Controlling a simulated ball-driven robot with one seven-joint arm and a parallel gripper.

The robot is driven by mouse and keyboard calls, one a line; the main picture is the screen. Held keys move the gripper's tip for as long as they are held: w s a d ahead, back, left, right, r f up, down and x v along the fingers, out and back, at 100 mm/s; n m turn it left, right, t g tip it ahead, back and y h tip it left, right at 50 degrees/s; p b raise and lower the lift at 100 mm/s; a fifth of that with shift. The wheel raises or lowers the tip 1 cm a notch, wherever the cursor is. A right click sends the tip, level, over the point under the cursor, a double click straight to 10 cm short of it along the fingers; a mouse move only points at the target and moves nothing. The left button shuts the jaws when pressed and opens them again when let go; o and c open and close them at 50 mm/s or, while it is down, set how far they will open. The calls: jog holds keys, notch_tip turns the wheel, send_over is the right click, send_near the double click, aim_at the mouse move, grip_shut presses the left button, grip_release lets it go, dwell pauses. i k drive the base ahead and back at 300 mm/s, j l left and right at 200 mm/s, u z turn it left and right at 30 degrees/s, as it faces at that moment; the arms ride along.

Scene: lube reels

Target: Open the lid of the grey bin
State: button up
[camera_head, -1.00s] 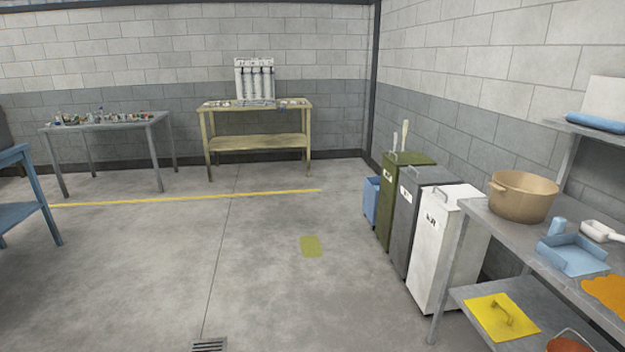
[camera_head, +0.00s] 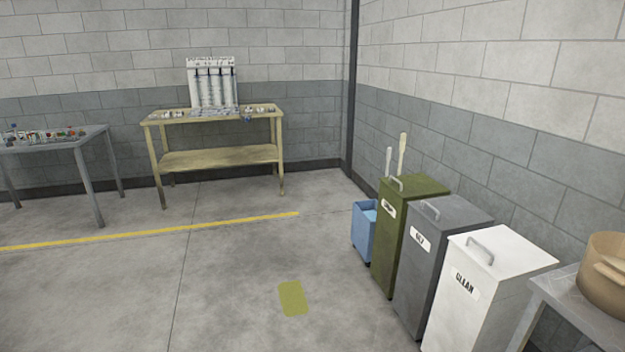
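The grey bin (camera_head: 424,283) stands against the right wall, between a green bin (camera_head: 387,238) and a white bin (camera_head: 464,318). My gripper is not in view.
A blue open container (camera_head: 364,233) stands beyond the green bin. A metal table with a tan pot (camera_head: 607,275) is at the lower right. A wooden bench (camera_head: 218,158) is at the back and a grey table (camera_head: 50,145) at the left. The floor (camera_head: 230,280) left of the bins is clear.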

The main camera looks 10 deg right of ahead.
aim_at(451, 212)
jog(key=i, duration=1.85)
